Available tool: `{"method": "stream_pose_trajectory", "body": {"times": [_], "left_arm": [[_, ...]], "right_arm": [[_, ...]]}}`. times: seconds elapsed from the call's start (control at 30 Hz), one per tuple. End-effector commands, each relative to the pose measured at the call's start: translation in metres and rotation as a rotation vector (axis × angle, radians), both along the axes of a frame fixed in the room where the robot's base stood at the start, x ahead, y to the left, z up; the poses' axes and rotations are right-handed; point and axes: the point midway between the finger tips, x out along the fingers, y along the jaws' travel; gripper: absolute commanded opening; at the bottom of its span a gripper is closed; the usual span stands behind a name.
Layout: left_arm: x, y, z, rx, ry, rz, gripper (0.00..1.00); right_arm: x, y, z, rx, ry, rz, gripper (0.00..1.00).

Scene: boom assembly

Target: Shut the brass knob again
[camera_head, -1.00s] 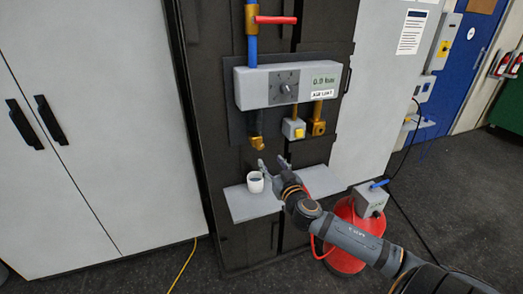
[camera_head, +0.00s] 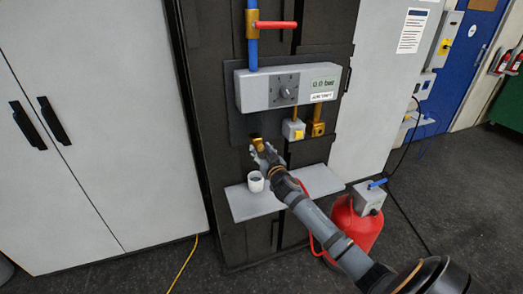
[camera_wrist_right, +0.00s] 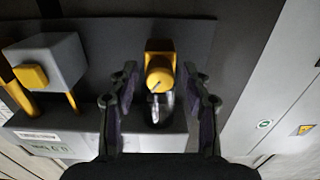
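The brass knob (camera_head: 257,143) sits at the lower end of a dark pipe under the grey control box (camera_head: 287,88). In the right wrist view the knob (camera_wrist_right: 159,72) is yellow and lies between my two fingers, with a gap on each side. My right gripper (camera_head: 266,158) is open, just below and around the knob in the head view; it also shows in the right wrist view (camera_wrist_right: 162,95). The fingers partly cover the knob in the head view. Whether the knob is shut cannot be told. My left gripper is not in view.
A white cup (camera_head: 255,182) stands on the grey shelf (camera_head: 240,209) just below my right gripper. A red-handled valve (camera_head: 275,25) is above. A red tank (camera_head: 358,228) stands on the floor at right.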

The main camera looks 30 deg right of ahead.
Motion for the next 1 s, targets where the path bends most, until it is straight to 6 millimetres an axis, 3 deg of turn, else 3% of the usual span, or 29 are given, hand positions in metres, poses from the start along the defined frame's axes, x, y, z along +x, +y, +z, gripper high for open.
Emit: {"method": "stream_pose_trajectory", "body": {"times": [0.03, 0.3, 0.67, 1.0], "left_arm": [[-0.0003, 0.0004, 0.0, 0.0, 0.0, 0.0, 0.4], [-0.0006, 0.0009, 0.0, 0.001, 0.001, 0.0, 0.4], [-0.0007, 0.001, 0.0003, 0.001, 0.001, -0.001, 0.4], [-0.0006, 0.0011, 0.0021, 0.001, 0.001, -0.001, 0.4]], "right_arm": [[-0.0001, -0.0001, 0.0, 0.0, 0.0, 0.0, 0.37], [-0.0002, -0.0001, 0.0002, 0.0, 0.0, 0.0, 0.01], [-0.0003, -0.0001, 0.0003, -0.054, 0.013, 0.0, 0.0], [-0.0004, -0.0005, 0.0006, -0.299, 0.072, 0.0, 0.0]]}}
